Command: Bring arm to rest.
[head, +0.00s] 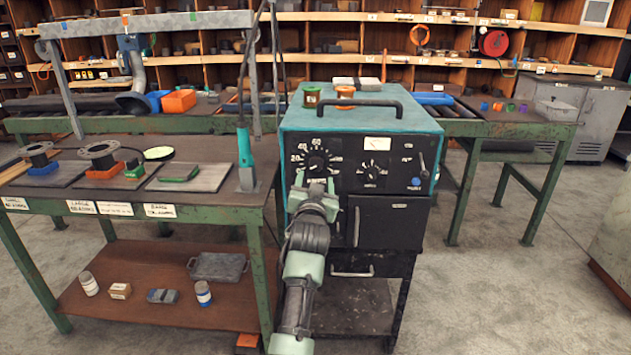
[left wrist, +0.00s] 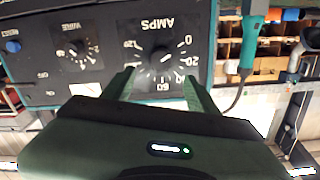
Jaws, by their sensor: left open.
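My left gripper (head: 315,180) is in front of the black face of the teal welding machine (head: 290,120), just below the amps dial (head: 318,160) in the head view. The left wrist view is upside down; there my left gripper (left wrist: 160,82) shows two green fingers spread apart with nothing held. The amps dial (left wrist: 160,60) appears between and beyond the fingertips. I cannot tell whether they touch the panel. My left arm reaches up from the bottom of the head view. My right gripper is not in view.
A green-legged workbench (head: 215,207) with flanged pipe parts stands close on the left. A teal torch (head: 245,155) stands upright at its right end. A smaller dial (head: 372,170) sits right on the panel. Open floor (head: 480,300) lies to the right.

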